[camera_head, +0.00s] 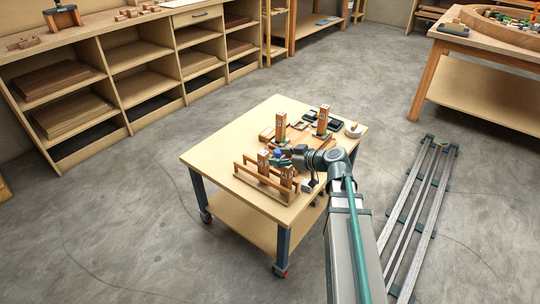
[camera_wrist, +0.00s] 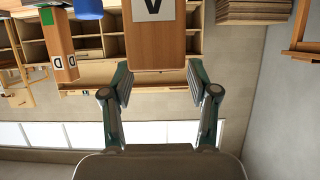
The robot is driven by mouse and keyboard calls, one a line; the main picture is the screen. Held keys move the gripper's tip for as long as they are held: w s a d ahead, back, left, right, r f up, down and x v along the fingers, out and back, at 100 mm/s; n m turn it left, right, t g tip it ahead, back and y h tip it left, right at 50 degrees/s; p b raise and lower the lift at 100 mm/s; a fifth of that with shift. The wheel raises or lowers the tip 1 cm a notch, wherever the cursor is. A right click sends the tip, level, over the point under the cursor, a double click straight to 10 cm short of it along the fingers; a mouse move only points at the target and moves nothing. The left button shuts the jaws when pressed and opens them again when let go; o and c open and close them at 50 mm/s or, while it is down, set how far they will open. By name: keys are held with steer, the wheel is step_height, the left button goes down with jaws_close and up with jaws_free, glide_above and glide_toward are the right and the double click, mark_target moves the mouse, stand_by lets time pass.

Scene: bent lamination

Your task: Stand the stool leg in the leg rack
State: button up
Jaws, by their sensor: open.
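The leg rack (camera_head: 258,179), a low wooden frame with rails, stands at the front left of the small wheeled table. Short wooden legs (camera_head: 263,160) stand upright in it. My gripper (camera_head: 287,160) is low over the table, beside the rack; details there are too small to tell. In the wrist view my gripper (camera_wrist: 159,82) has its two fingers apart. A wooden leg (camera_wrist: 155,48) with a white letter label fills the space at and beyond the fingertips; I cannot tell whether it touches them. Another leg (camera_wrist: 60,45), with a D label and a green patch, is to the left.
Two taller wooden blocks (camera_head: 322,121) stand behind the gripper, with dark trays (camera_head: 309,115) and a white round pot (camera_head: 354,130) near them. A blue object (camera_head: 278,153) is close to the gripper. The table's left part (camera_head: 215,155) is bare.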

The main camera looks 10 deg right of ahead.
steer(key=shift+v, duration=2.75)
steer(key=shift+w+r, duration=0.1)
